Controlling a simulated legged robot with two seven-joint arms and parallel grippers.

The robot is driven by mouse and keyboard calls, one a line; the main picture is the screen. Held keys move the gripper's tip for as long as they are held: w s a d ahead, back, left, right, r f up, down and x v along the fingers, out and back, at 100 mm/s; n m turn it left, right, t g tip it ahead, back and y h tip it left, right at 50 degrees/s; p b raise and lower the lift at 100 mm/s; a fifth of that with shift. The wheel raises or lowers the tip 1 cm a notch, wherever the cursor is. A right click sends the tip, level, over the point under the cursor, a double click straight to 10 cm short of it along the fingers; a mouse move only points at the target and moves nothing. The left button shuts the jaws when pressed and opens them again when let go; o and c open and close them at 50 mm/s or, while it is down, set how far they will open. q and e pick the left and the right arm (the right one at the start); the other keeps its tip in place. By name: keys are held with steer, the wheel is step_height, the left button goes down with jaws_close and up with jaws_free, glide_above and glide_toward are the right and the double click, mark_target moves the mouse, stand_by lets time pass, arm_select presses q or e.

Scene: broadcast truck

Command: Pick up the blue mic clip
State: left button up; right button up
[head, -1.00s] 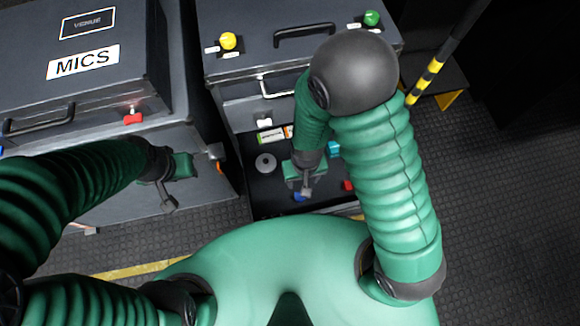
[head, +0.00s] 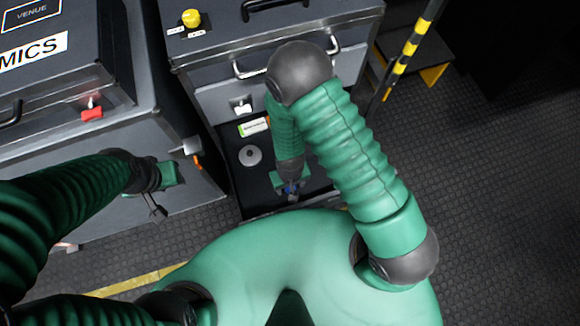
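A small patch of blue (head: 291,187), which looks like the blue mic clip, shows right at the fingertips of my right gripper (head: 292,194). The gripper covers most of it. My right arm reaches down over the open black drawer (head: 240,185) of the grey case, with the gripper low near the drawer's front edge. I cannot tell whether its fingers are closed on the clip or only around it. My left gripper (head: 157,212) hangs in front of the left case, apart from everything in the drawer, with no object visible in it. Its finger gap is too small to read.
The drawer also holds a grey round disc (head: 250,156) and a white-and-green box (head: 254,126). The MICS case (head: 60,80) stands left with a red clip (head: 92,113). Open floor lies right.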

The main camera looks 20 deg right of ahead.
steer(key=shift+f, duration=0.1)
jaws_close()
stand_by(0.3)
